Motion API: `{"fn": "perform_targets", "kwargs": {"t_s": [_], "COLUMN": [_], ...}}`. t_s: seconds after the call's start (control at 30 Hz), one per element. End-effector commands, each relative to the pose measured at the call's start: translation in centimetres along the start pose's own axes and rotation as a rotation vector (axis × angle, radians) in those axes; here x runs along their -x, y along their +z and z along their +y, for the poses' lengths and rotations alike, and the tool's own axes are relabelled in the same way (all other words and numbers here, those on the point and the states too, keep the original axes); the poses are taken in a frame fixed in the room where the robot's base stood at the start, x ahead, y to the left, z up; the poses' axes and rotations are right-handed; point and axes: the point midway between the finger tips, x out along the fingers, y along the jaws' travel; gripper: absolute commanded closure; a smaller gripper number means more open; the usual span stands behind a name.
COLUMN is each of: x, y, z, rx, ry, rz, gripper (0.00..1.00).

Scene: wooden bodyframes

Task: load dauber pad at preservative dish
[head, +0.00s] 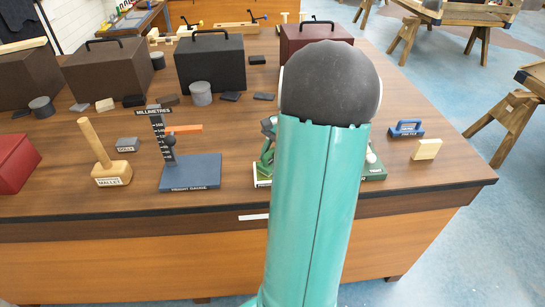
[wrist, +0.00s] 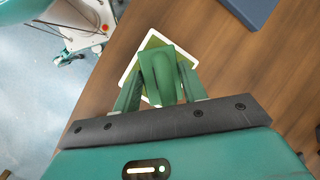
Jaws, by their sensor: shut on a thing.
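In the wrist view my gripper (wrist: 160,98) is shut on a green, rounded piece (wrist: 163,70), which looks like the dauber's handle. Its pad is hidden beneath it. Directly behind the held piece is a square dish (wrist: 128,78) with a white rim and olive-green inside, which looks like the preservative dish. I cannot tell whether the pad touches it. In the head view my arm covers most of this spot. Only a sliver of my green gripper (head: 267,150) shows left of the arm, near the table's front edge.
A blue height gauge (head: 190,172), a mallet (head: 110,165) and a small grey block (head: 127,144) stand to the left. Right of my arm are a green base (head: 376,170), a blue tool (head: 406,129) and a pale block (head: 426,149). Dark cases (head: 210,65) line the back.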

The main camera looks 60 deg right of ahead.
Motion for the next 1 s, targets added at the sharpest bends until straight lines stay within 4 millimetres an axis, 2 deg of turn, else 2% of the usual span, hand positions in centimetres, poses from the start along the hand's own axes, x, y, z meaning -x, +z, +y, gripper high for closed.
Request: {"fn": "perform_targets", "kwargs": {"t_s": [1.0], "x": [-0.83], "y": [-0.34], "z": [0.16], "rx": [0.0], "ry": [0.0], "rz": [0.0], "gripper": [0.76]}}
